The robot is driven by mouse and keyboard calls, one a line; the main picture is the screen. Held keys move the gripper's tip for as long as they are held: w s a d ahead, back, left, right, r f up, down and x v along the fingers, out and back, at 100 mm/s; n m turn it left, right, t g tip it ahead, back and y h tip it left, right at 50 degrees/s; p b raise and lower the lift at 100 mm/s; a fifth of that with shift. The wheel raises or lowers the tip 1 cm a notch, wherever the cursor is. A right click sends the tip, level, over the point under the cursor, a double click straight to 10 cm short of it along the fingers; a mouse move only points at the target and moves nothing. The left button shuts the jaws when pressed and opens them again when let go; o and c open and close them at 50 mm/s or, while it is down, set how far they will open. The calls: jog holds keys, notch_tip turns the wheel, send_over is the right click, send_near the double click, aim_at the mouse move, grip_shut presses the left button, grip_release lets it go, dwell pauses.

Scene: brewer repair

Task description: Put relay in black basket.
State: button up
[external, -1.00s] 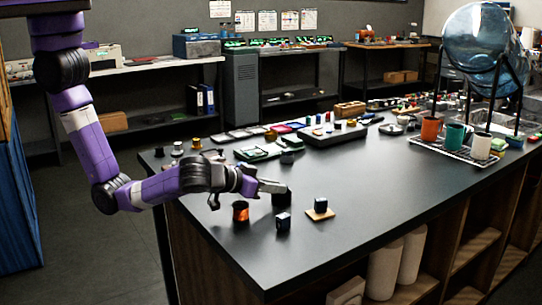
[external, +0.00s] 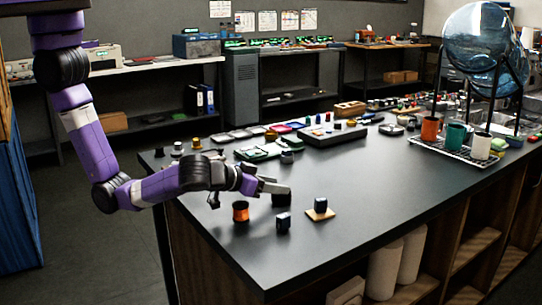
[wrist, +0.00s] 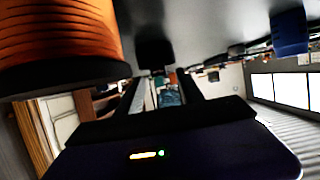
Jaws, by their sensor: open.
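My gripper (external: 275,185) is open and empty above the near left part of the dark table. A small black piece (external: 282,200) is just below its fingertips in the external view. In the wrist view a black shape (wrist: 155,52) shows beyond and between the fingers (wrist: 162,88). A small dark cube (external: 283,222) stands nearer the front edge. Another dark block (external: 320,204) sits on a small wooden base to the right. I cannot tell which of these is the relay, and I cannot clearly make out a black basket.
An orange spool (external: 240,212) stands left of the dark cube and looms close in the wrist view (wrist: 60,40). A blue piece (wrist: 290,32) is at the wrist view's upper right. A rack with cups (external: 455,150) is at the right. The table's front middle is clear.

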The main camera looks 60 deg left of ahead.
aim_at(275, 203)
notch_tip(275, 203, up, 7)
jog(key=p, duration=0.4)
jog(key=shift+f, duration=0.2)
jog(key=s+d+r+m+h, duration=0.1)
jog(key=d+r+m+h, duration=0.2)
jog(key=d+m+h, duration=0.25)
jog(key=s+a+f+t+h, duration=0.1)
jog(key=s+a+f, duration=0.1)
jog(key=s+a, duration=0.65)
jog(key=s+a+f+t+h, duration=0.1)
jog(key=s+a+f+h, duration=0.15)
jog(key=a, duration=1.15)
jog(key=s+a+f+n+y, duration=0.2)
jog(key=s+a+n+y, duration=0.3)
jog(key=s+a, duration=1.2)
jog(key=a+y, duration=0.3)
jog(key=y, duration=0.1)
jog(key=shift+s+g, duration=0.4)
